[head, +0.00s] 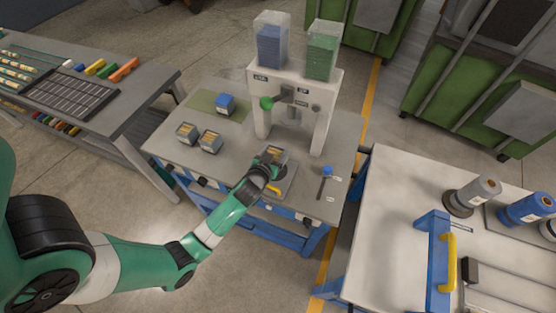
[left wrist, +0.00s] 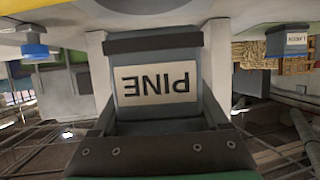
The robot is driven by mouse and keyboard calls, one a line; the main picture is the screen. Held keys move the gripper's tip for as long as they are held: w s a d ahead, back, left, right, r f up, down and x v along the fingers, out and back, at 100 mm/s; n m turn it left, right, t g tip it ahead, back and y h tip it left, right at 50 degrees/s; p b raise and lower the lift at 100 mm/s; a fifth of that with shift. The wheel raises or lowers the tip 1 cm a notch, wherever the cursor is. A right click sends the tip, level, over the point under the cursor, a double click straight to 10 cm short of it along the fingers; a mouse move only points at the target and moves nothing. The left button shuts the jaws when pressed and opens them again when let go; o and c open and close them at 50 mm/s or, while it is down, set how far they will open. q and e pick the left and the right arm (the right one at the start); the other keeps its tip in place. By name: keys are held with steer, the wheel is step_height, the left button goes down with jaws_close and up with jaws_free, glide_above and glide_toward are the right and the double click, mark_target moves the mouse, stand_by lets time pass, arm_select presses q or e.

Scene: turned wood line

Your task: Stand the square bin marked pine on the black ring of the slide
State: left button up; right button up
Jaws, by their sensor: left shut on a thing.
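The square bin marked pine (head: 277,152) is between the fingers of my left gripper (head: 268,163), over the slide (head: 287,182) at the front of the press. In the left wrist view the bin's PINE label (left wrist: 157,84) faces me and appears upside down. My left gripper is shut on this bin. The slide is a flat grey plate with a yellow handle (head: 273,190). The black ring is hidden behind the bin and gripper. I cannot tell whether the bin touches it. My right gripper is not in view.
The white press (head: 294,88) stands behind the bin, with blue and green hoppers above. Two bins (head: 186,132) (head: 210,141) and a blue-topped bin (head: 225,104) stand at the left of the bench. A blue knob (head: 327,171) is to the right. Bare bench lies at front left.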

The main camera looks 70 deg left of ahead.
arm_select(q)
steer(key=shift+w+f+b, duration=0.15)
steer(key=shift+f+b, duration=0.25)
steer(key=shift+f, duration=0.5)
steer(key=shift+w+f+b, duration=0.15)
steer(key=shift+f+b, duration=0.2)
steer(key=shift+f, duration=0.55)
steer(key=shift+f, duration=0.15)
steer(key=o, duration=1.4)
steer(key=shift+r, duration=0.3)
steer(key=p+v, duration=0.1)
steer(key=v, duration=1.1)
steer(key=shift+f+p, duration=0.1)
steer(key=shift+p, duration=0.25)
